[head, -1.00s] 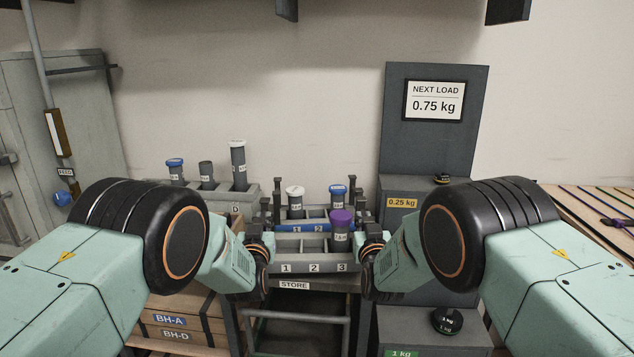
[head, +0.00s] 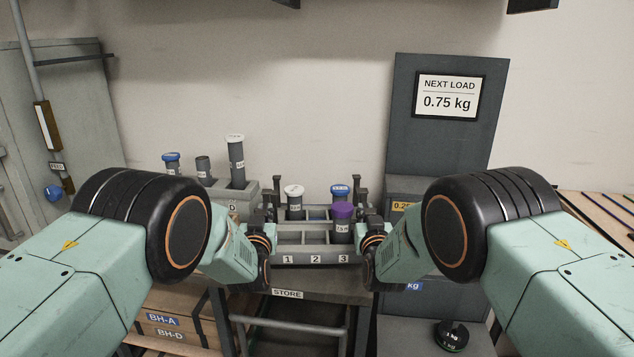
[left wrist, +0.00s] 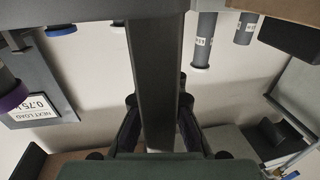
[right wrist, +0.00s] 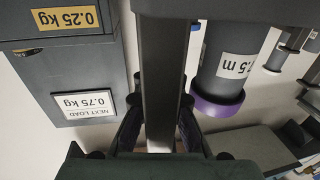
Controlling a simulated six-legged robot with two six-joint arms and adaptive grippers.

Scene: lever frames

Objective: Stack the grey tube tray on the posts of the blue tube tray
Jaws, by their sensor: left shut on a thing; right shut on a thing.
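The grey tube tray (head: 315,259) is numbered 1, 2, 3 and carries a purple-capped tube (head: 342,224) in slot 3. My left gripper (head: 263,254) is shut on its left end and my right gripper (head: 370,254) on its right end. In the wrist views a dark bar of the tray lies between the fingers of the left (left wrist: 158,112) and right (right wrist: 158,112) grippers. The blue tube tray is behind and mostly hidden. Dark posts (head: 361,187) and tubes with white (head: 294,200) and blue (head: 340,194) caps rise there. Post contact cannot be seen.
A grey rack marked D (head: 243,200) with several tubes stands behind left. The shelf marked STORE (head: 288,294) is below. A dark load stand (head: 447,140) with a 0.75 kg sign is close on the right. Wooden boxes (head: 170,328) are low on the left.

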